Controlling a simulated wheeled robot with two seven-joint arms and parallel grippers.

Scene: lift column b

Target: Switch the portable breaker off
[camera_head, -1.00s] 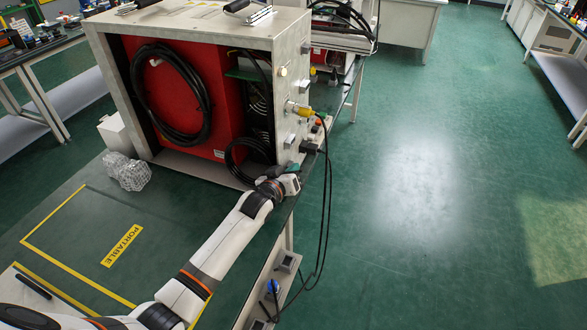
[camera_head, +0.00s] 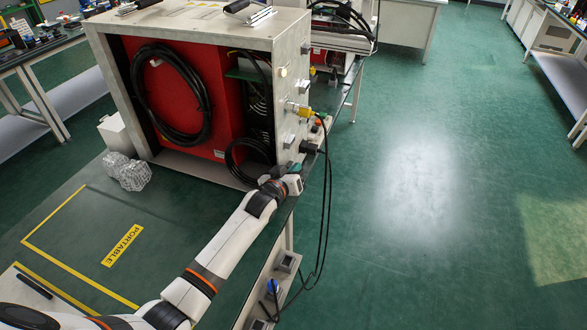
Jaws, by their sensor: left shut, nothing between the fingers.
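A large pale metal cabinet (camera_head: 97,62) with an open side stands on the dark green bench, with a red panel (camera_head: 222,80) and coiled black cables inside. Its right face carries knobs, a yellow plug (camera_head: 305,112) and a black plug (camera_head: 311,147). I cannot tell for sure which part is the portable breaker or its switch position. My left gripper (camera_head: 297,168) is shut and empty, close to the lower front corner of the cabinet's right face, below the black plug. Whether it touches anything is unclear. My right gripper is out of view.
A yellow "PORTABLE" label (camera_head: 122,245) lies within yellow tape on the bench. A clear crumpled-looking object (camera_head: 128,172) sits left of the cabinet. Black cables (camera_head: 325,215) hang off the bench's right edge towards sockets (camera_head: 287,262). The floor to the right is clear.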

